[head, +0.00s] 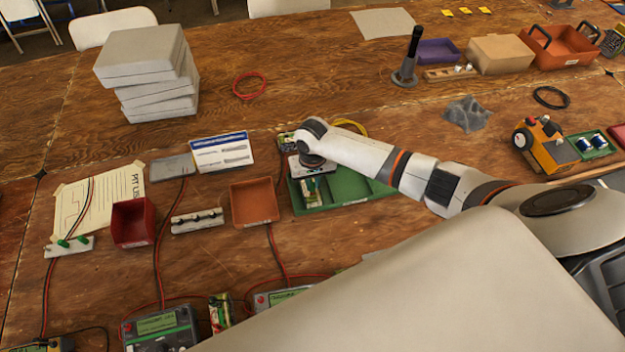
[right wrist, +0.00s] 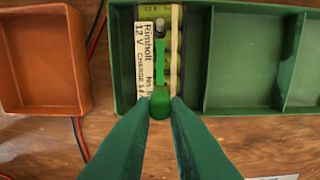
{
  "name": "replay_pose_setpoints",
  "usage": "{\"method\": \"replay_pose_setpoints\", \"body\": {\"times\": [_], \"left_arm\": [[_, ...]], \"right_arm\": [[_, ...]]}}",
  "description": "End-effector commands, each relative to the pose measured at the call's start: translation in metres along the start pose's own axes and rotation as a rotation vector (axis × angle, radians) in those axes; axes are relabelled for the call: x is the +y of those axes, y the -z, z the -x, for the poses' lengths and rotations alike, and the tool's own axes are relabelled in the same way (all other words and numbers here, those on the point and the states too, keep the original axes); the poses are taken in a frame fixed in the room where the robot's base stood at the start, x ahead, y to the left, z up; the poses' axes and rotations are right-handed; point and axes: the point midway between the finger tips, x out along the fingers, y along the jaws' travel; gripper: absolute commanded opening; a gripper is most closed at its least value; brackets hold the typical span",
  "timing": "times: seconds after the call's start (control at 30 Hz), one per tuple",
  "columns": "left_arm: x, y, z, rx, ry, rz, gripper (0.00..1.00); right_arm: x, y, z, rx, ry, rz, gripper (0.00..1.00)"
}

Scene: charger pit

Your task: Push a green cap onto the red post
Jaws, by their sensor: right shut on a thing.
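My right gripper (right wrist: 160,104) is shut on a green cap (right wrist: 159,106), held between its green fingertips. In the head view the gripper (head: 311,172) is over the left compartment of a green tray (right wrist: 120,70), mostly hidden by my wrist. In that compartment lies a battery (right wrist: 145,60) labelled "Rimholt 12 V", with a grey post (right wrist: 160,26) at its far end. A green strip shows between that post and the cap. I cannot make out a red post under the cap. More green caps (head: 62,243) stand on a white rack at the left. My left gripper is not in view.
An orange bin (head: 254,203) stands close left of the tray; the tray's other compartments look empty. A red bin (head: 132,222) and a rack of dark pegs (head: 197,219) are farther left. Chargers (head: 162,330) with red and black leads line the front.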

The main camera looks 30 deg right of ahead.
Motion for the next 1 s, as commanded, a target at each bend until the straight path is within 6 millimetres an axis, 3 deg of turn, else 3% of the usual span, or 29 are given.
{"method": "replay_pose_setpoints", "body": {"times": [0.23, 0.27, 0.4, 0.87, 1.0], "left_arm": [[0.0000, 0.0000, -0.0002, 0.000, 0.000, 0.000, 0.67], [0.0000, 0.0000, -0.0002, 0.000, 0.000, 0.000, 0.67], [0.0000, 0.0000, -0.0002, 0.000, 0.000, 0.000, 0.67], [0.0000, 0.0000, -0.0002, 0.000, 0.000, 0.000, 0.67], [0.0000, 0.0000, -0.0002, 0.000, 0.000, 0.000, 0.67]], "right_arm": [[0.0000, 0.0001, -0.0004, 0.000, 0.000, 0.000, 0.01], [0.0000, 0.0001, -0.0004, 0.000, 0.000, 0.000, 0.19], [0.0000, 0.0001, -0.0003, 0.000, 0.000, 0.000, 0.40], [-0.0001, 0.0001, -0.0003, 0.000, 0.000, -0.001, 0.40], [-0.0002, 0.0001, -0.0003, 0.000, 0.000, -0.001, 0.49]]}}
